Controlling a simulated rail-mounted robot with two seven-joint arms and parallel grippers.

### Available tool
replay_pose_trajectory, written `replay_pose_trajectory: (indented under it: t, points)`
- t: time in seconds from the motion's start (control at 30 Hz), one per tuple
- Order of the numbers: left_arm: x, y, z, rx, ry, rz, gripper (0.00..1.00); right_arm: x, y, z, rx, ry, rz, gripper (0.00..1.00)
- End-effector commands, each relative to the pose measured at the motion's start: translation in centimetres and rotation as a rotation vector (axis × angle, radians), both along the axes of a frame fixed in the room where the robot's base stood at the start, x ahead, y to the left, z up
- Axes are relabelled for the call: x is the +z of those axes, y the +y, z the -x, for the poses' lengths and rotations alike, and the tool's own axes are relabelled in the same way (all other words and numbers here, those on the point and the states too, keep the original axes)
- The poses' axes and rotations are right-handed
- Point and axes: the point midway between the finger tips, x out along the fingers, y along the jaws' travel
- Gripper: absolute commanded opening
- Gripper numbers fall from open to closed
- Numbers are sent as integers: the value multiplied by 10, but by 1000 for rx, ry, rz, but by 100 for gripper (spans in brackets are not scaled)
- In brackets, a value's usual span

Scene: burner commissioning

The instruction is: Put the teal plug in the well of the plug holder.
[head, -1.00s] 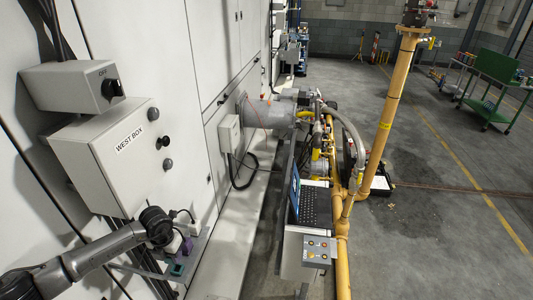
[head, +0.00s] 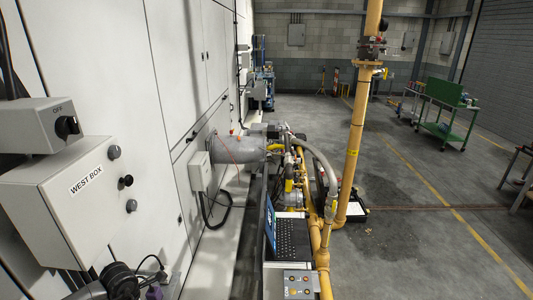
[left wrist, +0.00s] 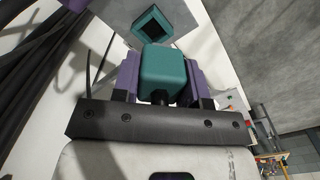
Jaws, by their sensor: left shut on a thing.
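In the left wrist view the teal plug (left wrist: 168,70) is a block held between the purple fingers of my left gripper (left wrist: 162,78). The plug holder (left wrist: 187,30) is a grey part just past it, with a square, teal-rimmed well (left wrist: 153,25) that shows dark inside. The plug's far end lies close to the well's near edge in the picture; I cannot tell the gap. In the head view only the purple tip of my left gripper (head: 155,293) shows at the bottom edge, and the plug and holder cannot be made out. My right gripper is not in view.
The west box (head: 75,190) and a switch box (head: 45,125) stick out from the white cabinet wall above my left arm. Dark cables (left wrist: 40,60) hang at the left of the wrist view. A laptop (head: 285,235) stands further right.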

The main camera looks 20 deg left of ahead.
Motion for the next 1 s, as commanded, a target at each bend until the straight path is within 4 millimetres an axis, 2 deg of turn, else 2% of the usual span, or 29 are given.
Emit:
replay_pose_trajectory:
  t: [0.27, 0.47, 0.63, 0.8, 1.0]
  points:
    - [3, -40, 22, -688, 2, 0, 2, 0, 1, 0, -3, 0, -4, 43]
    - [-6, -81, 52, -1142, 1, 3, 2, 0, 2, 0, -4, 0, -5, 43]
    - [-10, -123, 81, -1508, -2, 3, 2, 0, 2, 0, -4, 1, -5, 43]
    - [3, -171, 98, -1868, -7, -3, 2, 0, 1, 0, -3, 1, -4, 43]
    - [28, -213, 106, -2137, -6, -6, 2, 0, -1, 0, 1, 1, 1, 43]
